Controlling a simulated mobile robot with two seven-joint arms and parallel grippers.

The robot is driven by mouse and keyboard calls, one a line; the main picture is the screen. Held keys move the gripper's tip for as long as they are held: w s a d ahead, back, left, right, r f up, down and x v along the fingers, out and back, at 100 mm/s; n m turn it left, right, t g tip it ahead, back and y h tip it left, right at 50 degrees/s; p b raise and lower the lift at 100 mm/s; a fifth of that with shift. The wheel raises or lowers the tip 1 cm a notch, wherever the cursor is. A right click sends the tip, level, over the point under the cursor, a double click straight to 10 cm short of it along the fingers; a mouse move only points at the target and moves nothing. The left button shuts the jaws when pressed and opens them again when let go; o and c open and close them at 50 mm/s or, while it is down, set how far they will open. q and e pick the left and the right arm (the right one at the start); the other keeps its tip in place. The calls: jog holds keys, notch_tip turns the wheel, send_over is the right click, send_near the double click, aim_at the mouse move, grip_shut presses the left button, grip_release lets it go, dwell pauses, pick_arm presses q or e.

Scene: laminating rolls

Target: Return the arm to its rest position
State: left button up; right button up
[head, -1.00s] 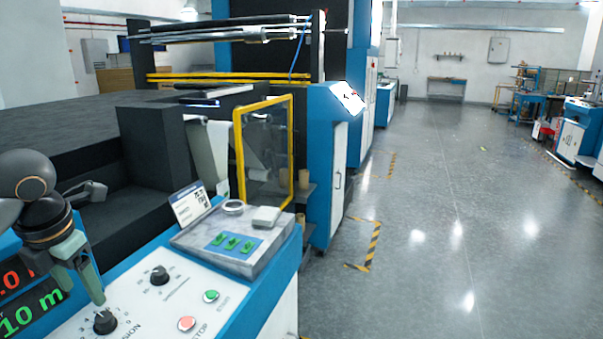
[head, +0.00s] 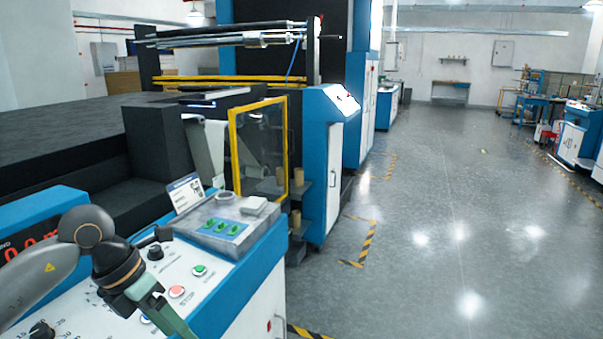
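My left arm comes in from the lower left, with a grey link and black joints. My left gripper (head: 168,312) is grey-green and points down and to the right over the white control panel (head: 75,312). Its fingertips run close to the bottom edge of the head view, so I cannot tell whether they are apart. I see nothing held in it. My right arm and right gripper are not in view.
The panel has a red button (head: 177,291), a green button (head: 199,270) and black knobs. A yellow-framed guard (head: 260,150) and blue cabinet (head: 328,165) stand beyond. Open grey floor (head: 450,220) lies right.

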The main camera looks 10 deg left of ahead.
pick_arm(q)
jog(key=s+d+r+n+t+h+p, duration=0.15)
jog(key=d+n+h, duration=0.25)
jog(key=d+h, duration=0.5)
jog(key=s+d+n+t+h+b, duration=0.15)
jog(key=d+n+h, duration=0.35)
jog(key=d, duration=0.6)
jog(key=a+f+n+t+y+p, duration=0.1)
jog(key=a+f+n+t+y, duration=0.3)
jog(key=n, duration=0.4)
jog(key=w+a+f+n+t+y, duration=0.1)
jog(key=a+f+n+t+y, duration=0.1)
jog(key=f+n+t+y, duration=0.35)
jog(key=a+f+n+t+y+p, duration=0.1)
jog(key=a+f+n+t+y, duration=0.15)
jog(key=f+n, duration=0.55)
jog(key=s+a+f+n+g+y, duration=0.3)
jog(key=s+f+n+g, duration=0.4)
jog(key=s+f, duration=0.7)
jog(key=shift+s+a+f+n+y, duration=0.2)
jog(key=shift+f+n+y, duration=0.2)
jog(key=shift+f+n, duration=0.2)
jog(key=shift+w+a, duration=0.1)
